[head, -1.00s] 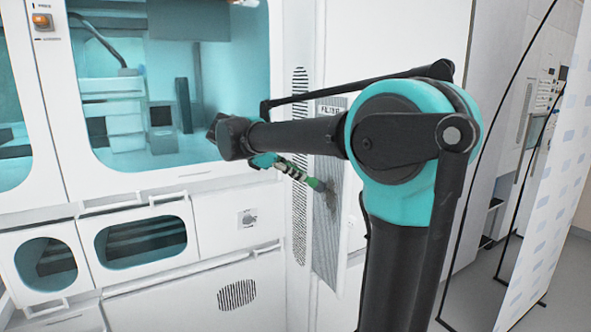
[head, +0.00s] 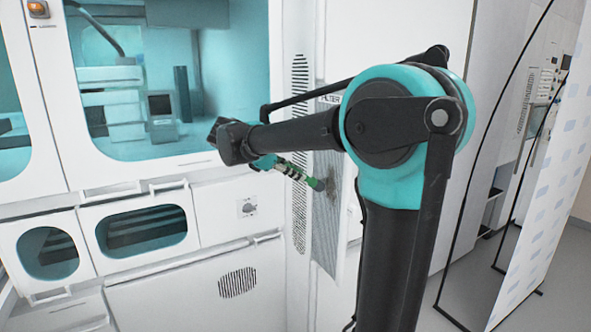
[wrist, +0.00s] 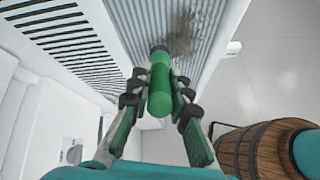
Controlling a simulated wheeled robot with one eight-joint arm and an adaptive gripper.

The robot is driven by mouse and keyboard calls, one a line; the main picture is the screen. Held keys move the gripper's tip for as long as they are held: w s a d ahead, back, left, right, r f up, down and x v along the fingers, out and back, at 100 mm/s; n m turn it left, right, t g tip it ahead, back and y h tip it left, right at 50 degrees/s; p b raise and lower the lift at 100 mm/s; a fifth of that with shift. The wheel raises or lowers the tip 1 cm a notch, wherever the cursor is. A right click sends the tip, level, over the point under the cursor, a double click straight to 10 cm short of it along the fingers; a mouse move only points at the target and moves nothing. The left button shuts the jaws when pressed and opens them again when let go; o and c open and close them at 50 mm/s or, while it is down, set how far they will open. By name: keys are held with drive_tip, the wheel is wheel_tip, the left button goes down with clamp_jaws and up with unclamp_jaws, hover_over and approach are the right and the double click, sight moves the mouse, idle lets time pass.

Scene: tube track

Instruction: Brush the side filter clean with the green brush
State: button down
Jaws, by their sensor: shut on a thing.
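The side filter is a grey ribbed panel (head: 326,225) on the side of the white machine, labelled FILTER at its top, partly behind my arm in the head view. In the wrist view the filter (wrist: 150,22) runs along the top, with a dark dirty smudge around the brush tip. The green brush (wrist: 160,85) is held between the fingers of my gripper (wrist: 160,100), its dark bristle end at the filter's surface, seemingly touching. In the head view my gripper (head: 292,172) shows left of the filter, shut on the brush (head: 315,184).
A slotted vent (head: 300,150) lies just left of the filter. The white machine (head: 225,215) with windows and handles fills the left. A wooden barrel (wrist: 255,148) stands at the lower right in the wrist view. A patterned panel (head: 545,200) stands at the right.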

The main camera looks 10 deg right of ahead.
wheel_tip(320, 180, down, 3)
drive_tip(key=shift+r, duration=0.15)
idle(0.5)
drive_tip(key=shift+d+r, duration=0.1)
drive_tip(key=shift+r, duration=0.95)
drive_tip(key=shift+r, duration=0.1)
drive_tip(key=shift+r, duration=0.7)
drive_tip(key=shift+f, duration=0.15)
drive_tip(key=shift+f, duration=0.8)
drive_tip(key=shift+f, duration=0.1)
